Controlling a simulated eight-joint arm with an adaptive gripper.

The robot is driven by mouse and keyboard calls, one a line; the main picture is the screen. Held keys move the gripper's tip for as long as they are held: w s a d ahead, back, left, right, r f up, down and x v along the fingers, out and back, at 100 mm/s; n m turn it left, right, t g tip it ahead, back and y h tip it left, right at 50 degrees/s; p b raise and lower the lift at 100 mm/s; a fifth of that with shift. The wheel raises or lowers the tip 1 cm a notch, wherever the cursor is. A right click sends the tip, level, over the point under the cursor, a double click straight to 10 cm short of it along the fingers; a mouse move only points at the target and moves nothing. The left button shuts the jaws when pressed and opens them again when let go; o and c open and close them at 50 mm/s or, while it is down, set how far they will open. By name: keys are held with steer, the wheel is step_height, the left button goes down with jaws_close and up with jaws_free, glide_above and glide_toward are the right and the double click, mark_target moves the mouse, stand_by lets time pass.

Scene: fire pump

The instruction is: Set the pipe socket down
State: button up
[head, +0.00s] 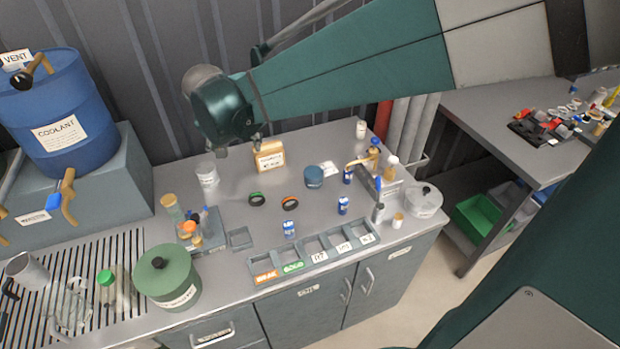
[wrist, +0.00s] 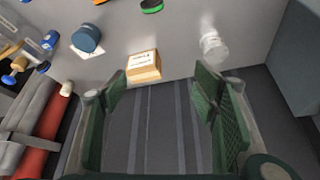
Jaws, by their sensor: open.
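My gripper (wrist: 162,92) is open, with nothing between its fingers. In the head view my gripper (head: 240,148) hangs above the back of the bench, near a tan labelled box (head: 269,160). A short blue-grey cylinder (head: 314,176) stands upright on the bench, right of that box, touching or beside a white sheet. It also shows in the wrist view (wrist: 86,38), left of the fingers and apart from them. It may be the pipe socket, but I cannot tell for certain. Two dark rings, one green-marked (head: 257,199) and one orange-marked (head: 289,204), lie in front of the box.
A white jar (head: 207,175) stands left of the box. A labelled compartment tray (head: 315,250) lies along the front edge, with blue cans behind it. A green lidded pot (head: 168,277) and the blue coolant drum (head: 62,115) are at left. The bench middle has bare room.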

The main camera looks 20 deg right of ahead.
steer(key=s+d+n, duration=0.1)
steer(key=s+d, duration=0.3)
steer(key=s, duration=0.5)
steer(key=s+d+r+n+t+y, duration=0.1)
steer(key=s+d, duration=0.4)
steer(key=s, duration=0.4)
steer(key=s+d+r+n+y, duration=0.1)
steer(key=s+d, duration=0.3)
steer(key=s, duration=0.5)
steer(key=shift+s+d+n+t, duration=0.15)
steer(key=shift+s+n+t, duration=0.25)
steer(key=shift+n, duration=0.1)
